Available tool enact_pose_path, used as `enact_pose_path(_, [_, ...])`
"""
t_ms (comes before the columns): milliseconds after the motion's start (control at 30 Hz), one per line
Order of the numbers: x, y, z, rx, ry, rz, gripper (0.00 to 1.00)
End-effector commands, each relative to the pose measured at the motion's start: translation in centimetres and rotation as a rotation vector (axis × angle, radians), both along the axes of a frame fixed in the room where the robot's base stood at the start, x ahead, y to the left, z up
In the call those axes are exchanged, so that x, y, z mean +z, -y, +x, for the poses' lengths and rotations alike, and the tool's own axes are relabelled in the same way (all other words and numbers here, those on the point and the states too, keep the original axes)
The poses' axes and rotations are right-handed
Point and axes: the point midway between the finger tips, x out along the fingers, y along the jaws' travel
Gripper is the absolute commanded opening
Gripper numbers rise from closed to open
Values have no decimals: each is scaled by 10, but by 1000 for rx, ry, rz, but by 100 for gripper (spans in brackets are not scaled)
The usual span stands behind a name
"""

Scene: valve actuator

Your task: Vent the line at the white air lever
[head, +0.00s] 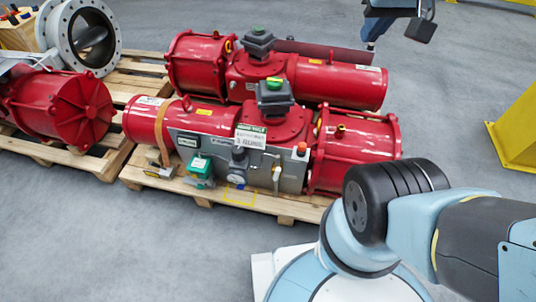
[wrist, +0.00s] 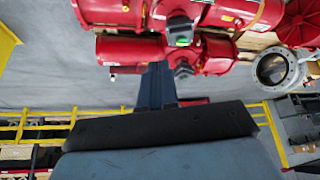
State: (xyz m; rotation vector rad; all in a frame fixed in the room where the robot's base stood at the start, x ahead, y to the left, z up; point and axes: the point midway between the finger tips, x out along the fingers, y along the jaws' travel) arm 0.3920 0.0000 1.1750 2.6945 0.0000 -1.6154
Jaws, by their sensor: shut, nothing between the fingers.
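The white air lever (head: 277,177) hangs on the grey control panel (head: 228,160) at the front of the nearer red actuator (head: 270,125). It points roughly down in the head view. The lever cannot be made out in the wrist view.
A second red actuator (head: 325,82) stands behind the nearer one. A wooden pallet (head: 285,208) carries the nearer one. A green-bodied fitting (head: 201,168), a gauge and an orange-topped part sit near the lever. A yellow post (head: 517,120) stands right.

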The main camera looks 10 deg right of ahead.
Motion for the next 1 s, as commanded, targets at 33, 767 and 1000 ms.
enact_pose_path(33, [0, 0, 0, 0, 0, 0, 0])
enact_pose_path(767, [-65, -56, 113, 14, -212, 154, 0])
enact_pose_path(1000, [-114, -93, 153, -6, -307, 175, 0])
